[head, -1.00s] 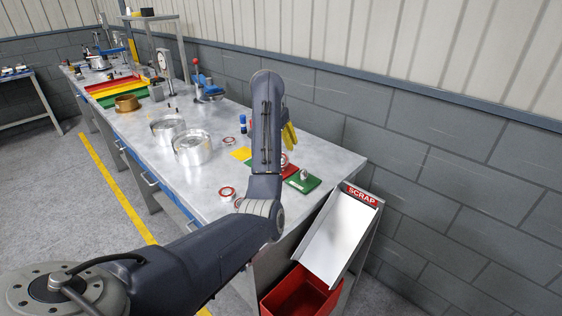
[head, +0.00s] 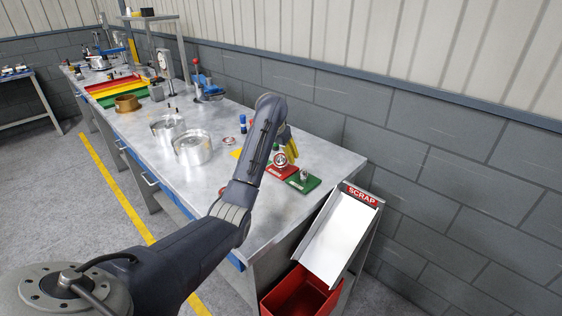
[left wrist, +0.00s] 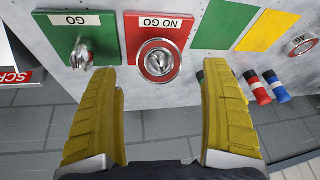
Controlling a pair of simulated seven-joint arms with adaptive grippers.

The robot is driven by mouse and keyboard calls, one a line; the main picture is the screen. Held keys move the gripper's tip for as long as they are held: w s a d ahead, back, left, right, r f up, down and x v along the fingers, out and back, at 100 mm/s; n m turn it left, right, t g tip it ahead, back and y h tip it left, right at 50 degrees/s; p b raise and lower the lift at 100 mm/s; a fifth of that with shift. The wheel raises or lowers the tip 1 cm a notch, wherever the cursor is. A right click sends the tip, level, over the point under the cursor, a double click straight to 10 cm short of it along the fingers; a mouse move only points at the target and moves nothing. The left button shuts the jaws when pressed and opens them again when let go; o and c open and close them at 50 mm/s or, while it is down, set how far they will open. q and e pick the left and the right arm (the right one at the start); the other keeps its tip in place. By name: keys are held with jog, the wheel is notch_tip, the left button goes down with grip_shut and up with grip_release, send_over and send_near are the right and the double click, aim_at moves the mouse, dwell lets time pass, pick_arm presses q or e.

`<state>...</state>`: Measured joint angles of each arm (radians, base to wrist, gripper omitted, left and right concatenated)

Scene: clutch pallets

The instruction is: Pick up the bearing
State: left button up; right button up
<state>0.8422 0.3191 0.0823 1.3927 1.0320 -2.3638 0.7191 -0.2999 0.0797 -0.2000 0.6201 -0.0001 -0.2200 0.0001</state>
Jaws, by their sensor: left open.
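A bearing, a silver ring with a red band (head: 281,159), is at the plug of the red NO GO plate (head: 284,173). In the left wrist view the bearing (left wrist: 158,60) circles the plug's silver knob; I cannot tell how far down it sits. My left gripper (left wrist: 162,105) is open and empty, its yellow fingers pointing toward the NO GO plate with the bearing between their lines, apart from it. In the head view its yellow fingers (head: 291,142) show partly behind my forearm. My right gripper is not in view.
The green GO plate (left wrist: 80,45) with its own plug stands beside the red one. Another ring (left wrist: 300,45) lies on the bench near a yellow patch (left wrist: 262,30). Blue and red cylinders (left wrist: 265,88) are close by. A SCRAP chute (head: 340,235) stands off the bench end.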

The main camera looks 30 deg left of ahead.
aim_at(281, 159)
pick_arm(q)
jog(key=shift+x, duration=2.6)
jog(key=shift+c, duration=0.4)
jog(key=shift+w+r, duration=0.1)
jog(key=c, duration=1.6)
